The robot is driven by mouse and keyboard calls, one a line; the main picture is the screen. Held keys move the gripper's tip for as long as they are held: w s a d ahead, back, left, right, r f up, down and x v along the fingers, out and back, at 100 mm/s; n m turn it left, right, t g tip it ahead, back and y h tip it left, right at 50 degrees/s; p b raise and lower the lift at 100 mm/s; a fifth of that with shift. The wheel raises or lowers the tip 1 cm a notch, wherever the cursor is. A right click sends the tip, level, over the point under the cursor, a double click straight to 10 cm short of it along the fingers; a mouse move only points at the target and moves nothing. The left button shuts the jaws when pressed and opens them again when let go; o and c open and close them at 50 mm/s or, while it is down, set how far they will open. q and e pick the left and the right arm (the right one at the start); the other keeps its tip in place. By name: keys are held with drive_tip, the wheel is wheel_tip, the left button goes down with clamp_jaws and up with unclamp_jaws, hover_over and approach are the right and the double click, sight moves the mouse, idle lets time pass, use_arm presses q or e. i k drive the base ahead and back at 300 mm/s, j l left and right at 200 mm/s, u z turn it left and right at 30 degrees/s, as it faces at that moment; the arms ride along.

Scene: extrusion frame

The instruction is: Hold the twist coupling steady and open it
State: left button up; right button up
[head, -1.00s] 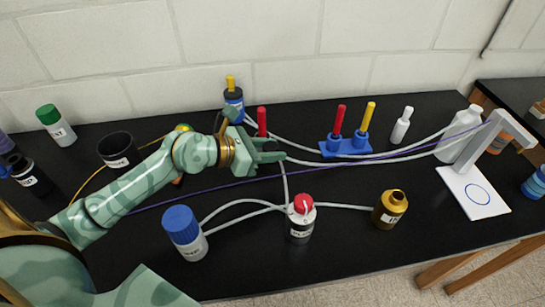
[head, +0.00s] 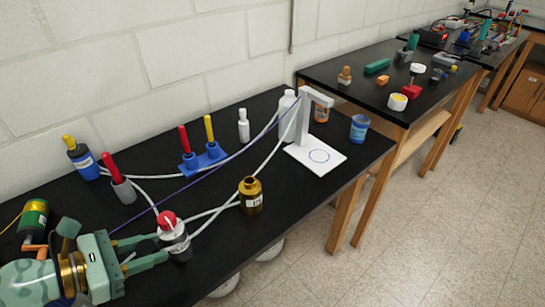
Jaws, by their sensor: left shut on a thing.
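A white-and-black bottle-like piece with a red top (head: 172,238) stands upright on the black bench, lower left. Pale hoses run to it or close by it; it may be the twist coupling, but I cannot tell for sure. My left gripper (head: 163,251) comes in from the lower left. Its two green fingers are shut on the sides of this piece, below the red top, and partly hide it. My right gripper is not in view.
A brown-gold bottle (head: 251,196) stands to the right. Behind are a red-handled tool in a grey holder (head: 123,190), a blue rack (head: 204,158) and a white stand (head: 316,152). A green-and-gold cylinder (head: 33,219) is near my arm. The bench's front edge is close.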

sight(250, 192)
drive_tip(key=l+u, duration=0.3)
drive_tip(key=l, duration=1)
drive_tip(key=i+l+u, duration=0.1)
drive_tip(key=l, duration=0.25)
drive_tip(key=i+l+u, duration=0.1)
drive_tip(key=l, duration=0.25)
drive_tip(key=i+l, duration=0.25)
drive_tip(key=l, duration=0.15)
drive_tip(key=i+l+u, duration=0.15)
drive_tip(key=l, duration=0.25)
drive_tip(key=i, duration=0.3)
